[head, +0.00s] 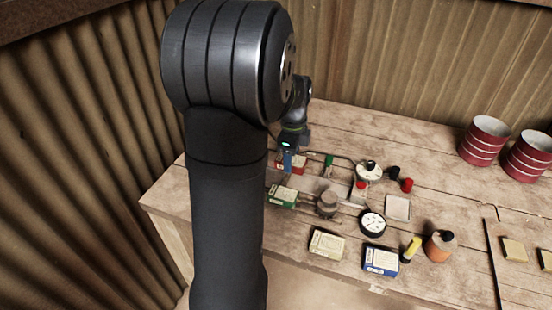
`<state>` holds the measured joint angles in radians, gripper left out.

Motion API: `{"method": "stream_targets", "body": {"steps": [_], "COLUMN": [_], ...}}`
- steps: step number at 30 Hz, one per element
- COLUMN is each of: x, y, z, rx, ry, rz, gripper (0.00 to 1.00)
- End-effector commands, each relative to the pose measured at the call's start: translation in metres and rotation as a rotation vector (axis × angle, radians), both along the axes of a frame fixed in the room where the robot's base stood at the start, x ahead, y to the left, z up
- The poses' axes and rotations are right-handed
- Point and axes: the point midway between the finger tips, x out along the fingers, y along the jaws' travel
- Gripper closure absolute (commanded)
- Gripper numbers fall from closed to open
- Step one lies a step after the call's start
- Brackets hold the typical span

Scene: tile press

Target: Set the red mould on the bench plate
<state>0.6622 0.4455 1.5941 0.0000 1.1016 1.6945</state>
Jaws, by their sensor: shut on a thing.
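The red mould (297,164) appears as a small red block with a pale label, partly hidden behind blue parts at my gripper's end. My gripper (287,161) is at the far left of the bench, shut on the red mould as far as I can see; its fingertips are small and partly hidden by my arm. I cannot tell whether the mould touches the surface below. A pale square plate (398,208) lies bare right of the middle; it may be the bench plate, but I cannot be sure.
A green box (282,197), a cream box (327,244) and a blue box (380,261) lie nearby. Red tins (484,141) stand right.

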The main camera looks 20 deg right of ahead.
Motion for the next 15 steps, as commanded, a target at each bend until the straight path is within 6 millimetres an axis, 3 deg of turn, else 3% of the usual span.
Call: {"method": "stream_targets", "body": {"steps": [5,15], "x": [-0.012,0.000], "y": [-0.014,-0.055], "z": [0.006,-0.026], "rx": [0.001,0.001], "ry": [0.001,0.001], "rz": [-0.002,0.000], "gripper": [0.83,0.83]}}
